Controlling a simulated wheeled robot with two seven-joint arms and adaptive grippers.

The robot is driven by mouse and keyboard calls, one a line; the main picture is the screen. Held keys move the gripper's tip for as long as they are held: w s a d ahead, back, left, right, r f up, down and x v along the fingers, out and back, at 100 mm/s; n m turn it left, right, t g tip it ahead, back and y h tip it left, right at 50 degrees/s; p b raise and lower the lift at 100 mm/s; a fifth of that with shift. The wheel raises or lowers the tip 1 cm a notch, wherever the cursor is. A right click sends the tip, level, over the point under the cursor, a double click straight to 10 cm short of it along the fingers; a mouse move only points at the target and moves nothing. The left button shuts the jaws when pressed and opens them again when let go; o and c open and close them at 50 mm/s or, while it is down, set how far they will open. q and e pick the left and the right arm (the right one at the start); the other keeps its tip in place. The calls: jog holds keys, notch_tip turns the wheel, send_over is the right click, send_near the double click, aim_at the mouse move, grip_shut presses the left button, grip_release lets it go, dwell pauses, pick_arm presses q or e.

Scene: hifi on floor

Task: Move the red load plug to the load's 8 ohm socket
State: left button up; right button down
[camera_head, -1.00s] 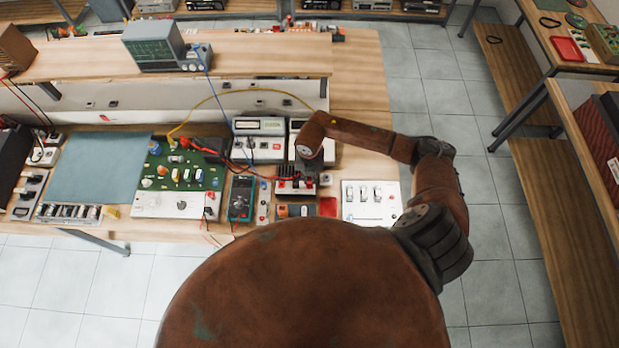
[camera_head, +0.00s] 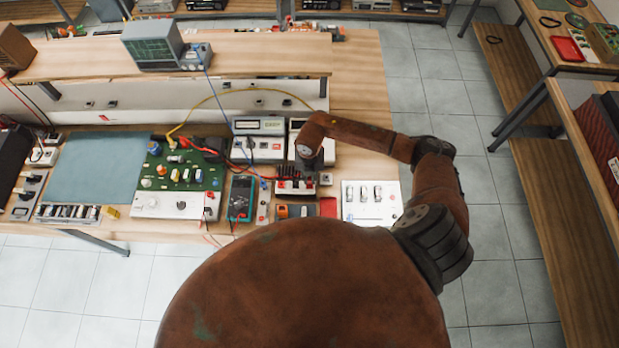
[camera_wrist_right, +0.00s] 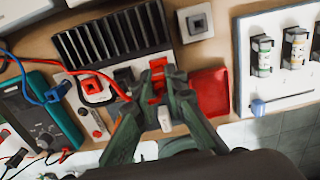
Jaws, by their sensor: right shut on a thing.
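The load is a black finned block (camera_wrist_right: 108,38) with a light front strip, and it also shows in the head view (camera_head: 294,187). My right gripper (camera_wrist_right: 155,96) is over the right part of the load's front strip, its dark green fingers shut on a red plug (camera_wrist_right: 158,76). I cannot tell whether the plug is seated in a socket. A black socket or plug (camera_wrist_right: 125,76) is just left of it, and a red-and-black one (camera_wrist_right: 92,86) is further left. The socket labels are unreadable. In the head view the right gripper (camera_head: 309,168) is partly hidden by my arm. The left gripper is out of view.
A multimeter (camera_wrist_right: 38,118) stands left of the load, with a blue plug (camera_wrist_right: 60,91) and red leads between them. A red tray (camera_wrist_right: 209,92) lies to the right, before a white switch panel (camera_wrist_right: 285,60). A small grey socket box (camera_wrist_right: 196,22) sits behind. A green circuit board (camera_head: 180,172) is further left.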

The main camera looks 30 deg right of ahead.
jog(key=shift+f+b, duration=0.7)
jog(key=shift+f, duration=0.15)
dwell(2.4)
jog(key=c, duration=1.9)
grip_release()
notch_tip(320, 180, up, 12)
jog(key=shift+f, duration=0.2)
jog(key=shift+r+p, duration=1.35)
jog(key=shift+r, duration=1.35)
